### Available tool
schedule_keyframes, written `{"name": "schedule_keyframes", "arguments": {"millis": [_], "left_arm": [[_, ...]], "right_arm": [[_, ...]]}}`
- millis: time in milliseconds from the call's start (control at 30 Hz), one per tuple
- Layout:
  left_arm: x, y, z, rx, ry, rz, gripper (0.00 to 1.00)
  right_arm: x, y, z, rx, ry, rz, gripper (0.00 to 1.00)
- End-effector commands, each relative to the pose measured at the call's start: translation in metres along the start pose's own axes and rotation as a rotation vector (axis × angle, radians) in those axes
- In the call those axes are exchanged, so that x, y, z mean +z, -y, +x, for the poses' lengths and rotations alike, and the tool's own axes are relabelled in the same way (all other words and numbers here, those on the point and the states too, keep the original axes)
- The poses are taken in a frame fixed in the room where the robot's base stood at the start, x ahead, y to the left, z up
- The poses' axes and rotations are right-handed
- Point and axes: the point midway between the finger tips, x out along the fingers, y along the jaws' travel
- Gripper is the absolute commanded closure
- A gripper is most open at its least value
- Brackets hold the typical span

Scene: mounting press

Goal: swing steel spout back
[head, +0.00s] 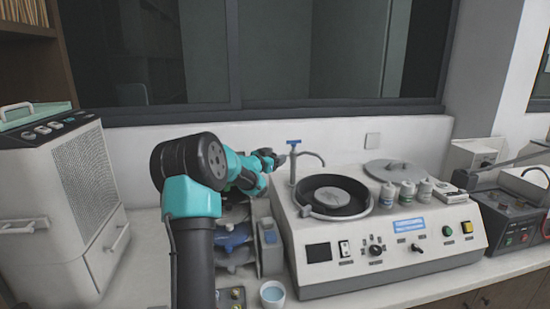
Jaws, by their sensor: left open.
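The steel spout (312,155) is a thin curved tube at the back left of a white bench machine (385,250). It rises from a post with a blue handle (294,142) on top. The spout arcs to the right, and its tip ends near the back rim of the round dark bowl (334,197). My left gripper (280,158) is just left of the post, with its fingers pointing toward it. The gripper is open and small in the picture; I see nothing held in it. Whether it touches the post I cannot tell. My right gripper is not in view.
Several small bottles (407,190) and a grey round lid (391,169) sit right of the bowl. A pale cup (272,293) stands at the machine's front left. A white cabinet unit (60,200) stands left. A dark-panelled device (510,220) stands right.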

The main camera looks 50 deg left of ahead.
Motion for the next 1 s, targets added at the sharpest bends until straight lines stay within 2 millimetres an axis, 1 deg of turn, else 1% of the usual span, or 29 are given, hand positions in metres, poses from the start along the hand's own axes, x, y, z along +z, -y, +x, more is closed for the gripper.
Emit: {"name": "schedule_keyframes", "arguments": {"millis": [33,67,600,700,867,1000], "left_arm": [[0.0000,0.0000,-0.0001,0.000,0.000,0.000,0.38],[0.0000,0.0000,-0.0001,0.000,0.000,0.000,0.40],[-0.0002,0.0007,-0.0004,-0.001,0.000,0.000,0.92],[-0.0003,0.0010,-0.0005,-0.002,-0.001,0.000,1.00],[-0.0003,0.0028,-0.0022,-0.008,0.000,0.000,1.00],[0.0007,0.0094,-0.0096,-0.032,0.004,0.000,1.00]], "right_arm": [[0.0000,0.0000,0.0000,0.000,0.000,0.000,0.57],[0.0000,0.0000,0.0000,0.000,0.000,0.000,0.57],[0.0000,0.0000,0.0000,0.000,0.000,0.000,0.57],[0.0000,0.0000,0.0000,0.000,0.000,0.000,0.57],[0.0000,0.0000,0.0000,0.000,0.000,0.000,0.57],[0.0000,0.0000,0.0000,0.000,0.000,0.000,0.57]]}}
